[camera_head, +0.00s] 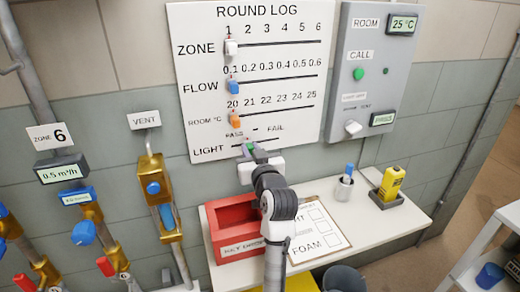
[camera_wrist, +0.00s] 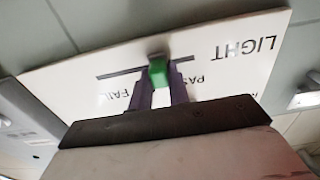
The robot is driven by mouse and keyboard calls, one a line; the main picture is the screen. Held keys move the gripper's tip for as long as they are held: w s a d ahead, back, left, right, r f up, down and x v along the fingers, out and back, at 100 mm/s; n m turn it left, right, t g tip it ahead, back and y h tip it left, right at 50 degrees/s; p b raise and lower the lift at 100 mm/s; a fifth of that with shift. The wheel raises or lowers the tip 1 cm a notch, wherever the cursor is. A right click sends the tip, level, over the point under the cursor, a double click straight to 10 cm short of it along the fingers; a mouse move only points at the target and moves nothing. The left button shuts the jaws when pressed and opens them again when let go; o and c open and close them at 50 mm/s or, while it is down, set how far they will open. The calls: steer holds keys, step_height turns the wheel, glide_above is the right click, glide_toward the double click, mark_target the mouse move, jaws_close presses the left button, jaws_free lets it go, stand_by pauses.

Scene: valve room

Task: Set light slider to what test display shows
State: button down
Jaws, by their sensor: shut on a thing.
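The round log board (camera_head: 320,100) hangs on the wall. Its light slider, a green knob (camera_wrist: 158,72), sits in a short slot between PASS and FAIL, a little nearer PASS. The wrist view shows this upside down. My gripper (camera_wrist: 160,85) is shut on the green knob, one purple finger on each side. In the head view my gripper (camera_head: 250,152) hides part of the knob and slot. A grey wall panel (camera_head: 345,85) carries a small lit display (camera_head: 383,119) with green text too small to read surely.
The zone, flow and room sliders are above on the board. Pipes with valves are at the left.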

steer(key=shift+s+a, duration=0.3)
steer(key=shift+a, duration=0.65)
steer(key=shift+s+a, duration=0.3)
steer(key=shift+a, duration=0.6)
steer(key=c, duration=1.3)
jaws_free()
steer(key=shift+a, duration=0.15)
steer(key=shift+s, duration=0.1)
steer(key=shift+s+d, duration=0.25)
glide_toward(233, 146)
steer(key=v, duration=0.5)
steer(key=shift+s+d+r+p, duration=0.15)
steer(key=shift+s+r+p, duration=0.25)
steer(key=shift+p, duration=0.8)
